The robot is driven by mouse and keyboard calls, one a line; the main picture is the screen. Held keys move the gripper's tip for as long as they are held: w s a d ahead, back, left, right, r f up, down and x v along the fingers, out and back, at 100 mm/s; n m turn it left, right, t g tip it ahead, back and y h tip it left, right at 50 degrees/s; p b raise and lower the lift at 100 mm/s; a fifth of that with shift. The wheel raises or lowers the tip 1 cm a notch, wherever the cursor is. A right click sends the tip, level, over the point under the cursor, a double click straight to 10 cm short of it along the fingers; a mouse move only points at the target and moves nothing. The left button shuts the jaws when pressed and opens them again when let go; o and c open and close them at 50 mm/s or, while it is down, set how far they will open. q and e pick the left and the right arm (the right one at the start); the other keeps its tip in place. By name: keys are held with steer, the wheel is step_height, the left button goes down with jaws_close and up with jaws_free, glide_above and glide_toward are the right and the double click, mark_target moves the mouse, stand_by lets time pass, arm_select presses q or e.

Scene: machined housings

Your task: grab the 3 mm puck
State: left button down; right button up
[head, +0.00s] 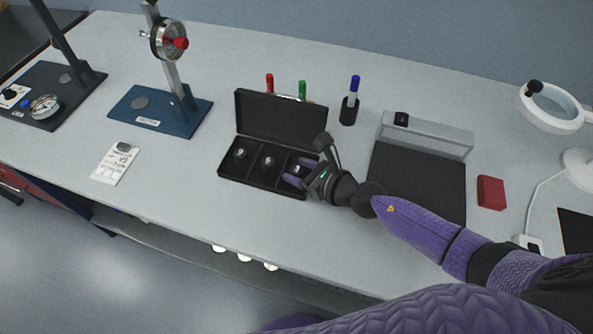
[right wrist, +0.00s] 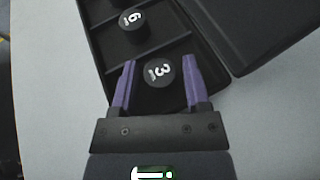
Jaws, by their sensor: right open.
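The 3 mm puck (right wrist: 158,74) is a round black puck with a white "3" on top. It sits in the end compartment of the black case (head: 223,171). My right gripper (right wrist: 158,75) is open, with one purple finger on each side of the puck; I cannot tell whether they touch it. In the head view my right gripper (head: 292,174) reaches into the right compartment and partly hides the puck. My left gripper is not in view.
Another puck marked "6" (right wrist: 132,19) sits in the neighbouring compartment, and one more (head: 239,153) is in the left compartment. The case lid (head: 280,116) stands open behind. A pen holder (head: 348,112) and a dark mat (head: 415,180) are to the right.

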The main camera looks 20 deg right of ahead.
jaws_close()
